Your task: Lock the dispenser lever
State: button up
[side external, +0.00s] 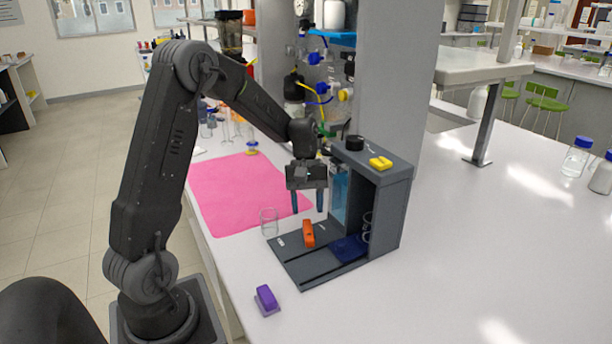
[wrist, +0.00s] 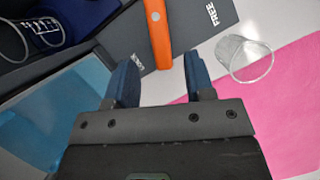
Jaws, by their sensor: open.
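The orange lever (side external: 308,234) sits on the flat grey base (side external: 300,265) of the dispenser (side external: 385,210). In the wrist view the lever (wrist: 158,35) lies between a FREE label (wrist: 212,15) and a second label (wrist: 138,62), partly readable. I cannot tell which of the two it is set to. My gripper (side external: 307,208) points down above the lever, apart from it. In the wrist view its two blue fingers (wrist: 161,82) are spread with nothing between them, and the lever's end lies just beyond the gap.
A clear beaker (side external: 268,222) stands beside the base near the pink mat (side external: 240,190). A blue pad (side external: 349,248) and clear glassware (side external: 367,225) are inside the dispenser. A purple block (side external: 266,300) sits in front.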

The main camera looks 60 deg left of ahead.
jog(key=v, duration=0.9)
jog(key=shift+r, duration=0.1)
notch_tip(320, 180, up, 6)
jog(key=t+y, duration=0.2)
jog(key=y, duration=0.2)
send_over(307, 223)
notch_tip(307, 223, down, 19)
jog(key=shift+w+f, duration=0.1)
jog(key=shift+f, duration=0.05)
dwell(0.3)
